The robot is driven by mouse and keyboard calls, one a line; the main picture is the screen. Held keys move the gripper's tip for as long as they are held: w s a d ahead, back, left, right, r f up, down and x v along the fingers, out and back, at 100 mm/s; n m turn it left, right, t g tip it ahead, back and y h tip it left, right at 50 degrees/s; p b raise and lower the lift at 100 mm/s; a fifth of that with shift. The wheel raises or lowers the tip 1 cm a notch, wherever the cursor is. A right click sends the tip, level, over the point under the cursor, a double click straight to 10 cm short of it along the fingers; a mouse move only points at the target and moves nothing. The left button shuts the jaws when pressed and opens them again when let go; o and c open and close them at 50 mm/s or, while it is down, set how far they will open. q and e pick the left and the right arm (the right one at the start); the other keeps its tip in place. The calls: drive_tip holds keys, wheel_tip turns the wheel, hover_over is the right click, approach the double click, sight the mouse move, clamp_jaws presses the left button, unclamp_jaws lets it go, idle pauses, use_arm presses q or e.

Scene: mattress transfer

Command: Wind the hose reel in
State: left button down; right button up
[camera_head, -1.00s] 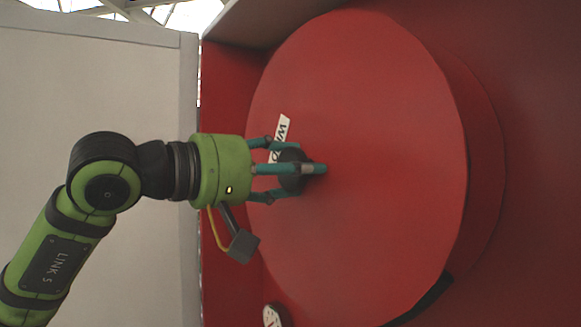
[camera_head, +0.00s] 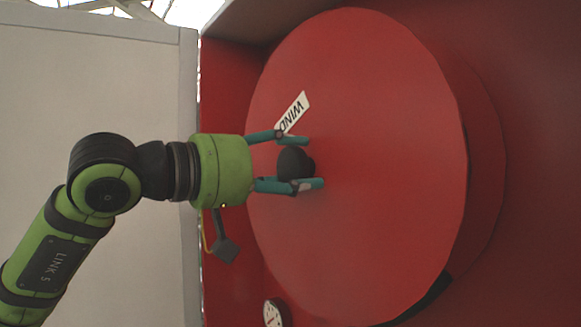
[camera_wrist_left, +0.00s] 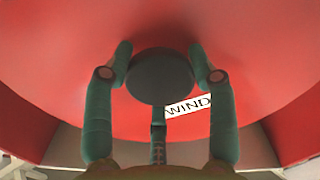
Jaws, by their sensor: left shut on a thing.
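The hose reel (camera_head: 390,150) is a big red disc facing me, with a white label (camera_head: 292,113) reading "WIND". A black round knob (camera_head: 294,163) stands out from the disc's left part. My left gripper (camera_head: 315,162) is shut on the knob, with its teal fingers around it. In the left wrist view the dark knob (camera_wrist_left: 160,76) sits between the fingers (camera_wrist_left: 160,65), with the label (camera_wrist_left: 188,106) just behind it. The hose itself does not show. My right gripper is in no view.
A red housing (camera_head: 540,150) surrounds the disc. A small round white dial (camera_head: 275,313) sits at the lower edge. A pale wall panel (camera_head: 90,80) stands at the left, behind my left arm.

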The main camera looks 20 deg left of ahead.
use_arm(q)
drive_tip(key=shift+r, duration=0.1)
drive_tip(key=shift+c, duration=1.9)
unclamp_jaws()
drive_tip(key=v, duration=1.2)
